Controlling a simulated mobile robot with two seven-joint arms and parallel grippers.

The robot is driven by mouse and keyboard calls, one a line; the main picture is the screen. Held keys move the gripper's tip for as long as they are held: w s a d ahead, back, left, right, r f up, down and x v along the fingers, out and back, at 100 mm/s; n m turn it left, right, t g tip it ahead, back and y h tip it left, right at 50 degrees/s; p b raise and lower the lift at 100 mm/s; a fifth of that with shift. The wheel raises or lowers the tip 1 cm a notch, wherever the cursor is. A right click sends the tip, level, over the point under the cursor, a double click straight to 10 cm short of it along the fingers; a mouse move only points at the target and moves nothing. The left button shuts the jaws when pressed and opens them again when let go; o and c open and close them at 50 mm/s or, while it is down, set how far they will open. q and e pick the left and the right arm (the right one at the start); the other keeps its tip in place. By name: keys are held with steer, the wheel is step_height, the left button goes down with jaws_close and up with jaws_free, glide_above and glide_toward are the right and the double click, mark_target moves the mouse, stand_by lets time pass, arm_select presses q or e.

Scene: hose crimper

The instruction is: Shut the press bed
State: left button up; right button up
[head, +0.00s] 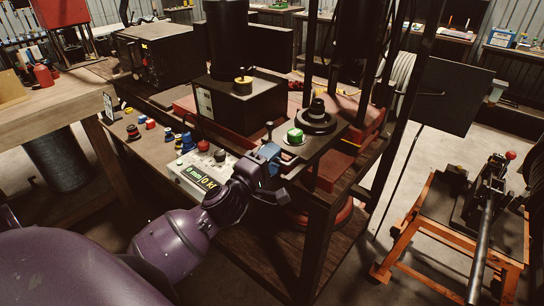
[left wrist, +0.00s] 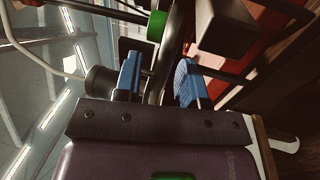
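The press bed (head: 337,132) is a dark plate sticking out from the press frame toward my left arm. It bears a black stepped round die (head: 316,117) and a green-topped piece (head: 295,135), which also shows in the left wrist view (left wrist: 156,26). My left gripper (head: 268,154) is at the bed's near left edge, by a small upright black knob. In the left wrist view its blue fingers (left wrist: 160,82) stand apart, with dark bar-like parts beyond and between them. I see no clear grip on anything; contact with the bed is unclear. My right gripper is out of view.
A control box (head: 202,177) with a lit display and red knob lies left of my gripper. Several coloured fittings stand behind it on the wooden bench. An orange stand (head: 470,225) is at right.

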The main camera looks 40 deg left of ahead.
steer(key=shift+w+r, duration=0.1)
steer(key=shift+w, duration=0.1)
arm_select(q)
jaws_close()
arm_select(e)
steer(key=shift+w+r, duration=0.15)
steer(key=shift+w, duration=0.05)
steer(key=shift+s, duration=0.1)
